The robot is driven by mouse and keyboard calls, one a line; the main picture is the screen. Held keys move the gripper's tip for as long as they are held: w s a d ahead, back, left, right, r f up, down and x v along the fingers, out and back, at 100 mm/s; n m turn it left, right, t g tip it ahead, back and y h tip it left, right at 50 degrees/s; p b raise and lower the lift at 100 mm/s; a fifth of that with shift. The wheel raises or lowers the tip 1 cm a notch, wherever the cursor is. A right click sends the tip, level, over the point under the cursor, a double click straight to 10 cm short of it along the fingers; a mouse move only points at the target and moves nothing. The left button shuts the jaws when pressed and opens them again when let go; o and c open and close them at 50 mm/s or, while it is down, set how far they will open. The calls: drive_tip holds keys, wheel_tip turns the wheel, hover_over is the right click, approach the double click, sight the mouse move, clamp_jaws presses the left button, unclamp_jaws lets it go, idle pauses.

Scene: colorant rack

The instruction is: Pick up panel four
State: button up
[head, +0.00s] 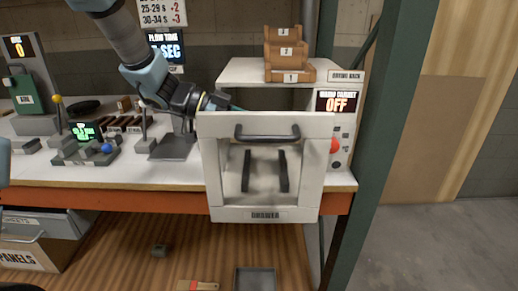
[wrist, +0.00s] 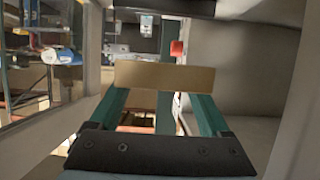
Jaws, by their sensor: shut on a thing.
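A plain tan panel (wrist: 165,77) spans across the ends of my gripper (wrist: 160,98) in the wrist view. The gripper's green fingers are closed on it; no number is readable on the panel, so I cannot tell whether it is panel four. In the head view, my wrist comes in from the left behind the open white door (head: 210,170) of the warming unit. A sliver of green gripper (head: 236,107) shows above the door's top edge. The door hides the fingertips and the panel there.
The door has a dark handle (head: 267,133). The unit's control panel (head: 341,130) reads OFF and has a red knob (head: 334,146). Stepped brown blocks (head: 286,55) stand on top. A panels bin (head: 25,257) is at lower left. A green post (head: 390,130) rises to the right.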

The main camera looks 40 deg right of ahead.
wheel_tip(320, 180, up, 20)
drive_tip(key=b, duration=0.1)
drive_tip(key=shift+r, duration=0.2)
drive_tip(key=shift+w, duration=0.1)
